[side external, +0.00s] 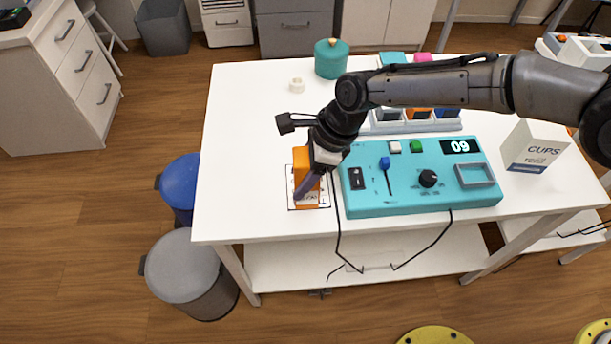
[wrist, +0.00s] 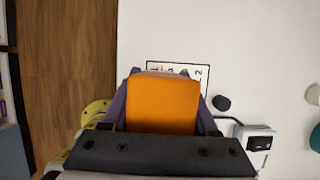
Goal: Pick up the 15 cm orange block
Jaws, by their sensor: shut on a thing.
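The orange block (side external: 301,165) stands upright on a white sheet with a black outline and markings (side external: 325,195), near the left end of the white table. My gripper (side external: 312,182) points down over it, with its purple fingers on the block's sides. In the wrist view the orange block (wrist: 162,104) fills the space between the two purple fingers (wrist: 163,105), so my gripper is shut on it. The block's lower end appears to be at the sheet; I cannot tell whether it touches. Part of the block is hidden by a finger in the side view.
A teal control box (side external: 420,203) with knobs and a display reading 09 is close to the right. A white cups box (side external: 533,147) stands at the right. A teal canister (side external: 331,60) and a white ring (side external: 297,85) are at the back. The table's left front is clear.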

